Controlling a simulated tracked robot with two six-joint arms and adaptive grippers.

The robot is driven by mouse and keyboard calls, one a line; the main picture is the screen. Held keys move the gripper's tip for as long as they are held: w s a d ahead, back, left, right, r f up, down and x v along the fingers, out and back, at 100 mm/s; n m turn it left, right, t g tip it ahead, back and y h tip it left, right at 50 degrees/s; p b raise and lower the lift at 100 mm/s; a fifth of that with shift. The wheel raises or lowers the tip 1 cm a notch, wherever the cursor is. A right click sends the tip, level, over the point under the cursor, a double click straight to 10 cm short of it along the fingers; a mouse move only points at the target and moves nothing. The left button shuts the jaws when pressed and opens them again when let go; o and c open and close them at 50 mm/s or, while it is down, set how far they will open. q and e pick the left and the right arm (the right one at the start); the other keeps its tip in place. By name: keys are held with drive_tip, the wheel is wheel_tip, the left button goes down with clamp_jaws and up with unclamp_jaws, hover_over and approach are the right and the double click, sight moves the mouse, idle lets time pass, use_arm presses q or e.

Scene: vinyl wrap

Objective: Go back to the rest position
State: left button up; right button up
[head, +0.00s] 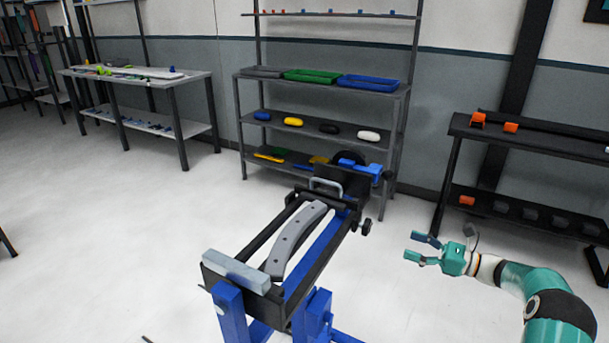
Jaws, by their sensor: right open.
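My right gripper (424,249) is at the right of the head view, on a teal arm that comes in from the lower right. Its fingers are apart and nothing is between them. It is held to the right of a blue and black stand (327,258), clear of it. A grey curved part with holes (298,238) lies along the stand, and a grey block (236,271) sits across its near end. My left gripper does not show.
A shelf rack (321,146) with green (311,76) and blue (368,83) trays stands against the wall. A workbench (190,79) is at the left, and a dark shelf (540,137) with orange items is at the right. Open floor (110,240) lies left of the stand.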

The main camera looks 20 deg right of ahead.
drive_tip(key=s+a+f+n+g+h+p, duration=0.1)
drive_tip(key=s+a+f+n+g+p, duration=0.3)
drive_tip(key=a+f, duration=0.65)
drive_tip(key=s+a+f+n+g+h+b, duration=0.1)
drive_tip(key=s+a+f+n+g, duration=0.1)
drive_tip(key=a+f+g, duration=0.6)
drive_tip(key=s+a+f+n+h+p, duration=0.1)
drive_tip(key=s+a+n+h+p, duration=0.1)
drive_tip(key=s+a+n, duration=0.7)
drive_tip(key=s+a+f+n+g+h+p, duration=0.1)
drive_tip(key=s+a+f+n+h+p, duration=0.1)
drive_tip(key=s+a+n, duration=0.7)
drive_tip(key=shift+s+a+f+n+h, duration=0.15)
drive_tip(key=shift+s+a+n+h, duration=0.25)
drive_tip(key=shift+s+n+h, duration=0.65)
drive_tip(key=shift+s+y, duration=0.2)
drive_tip(key=shift+y, duration=0.05)
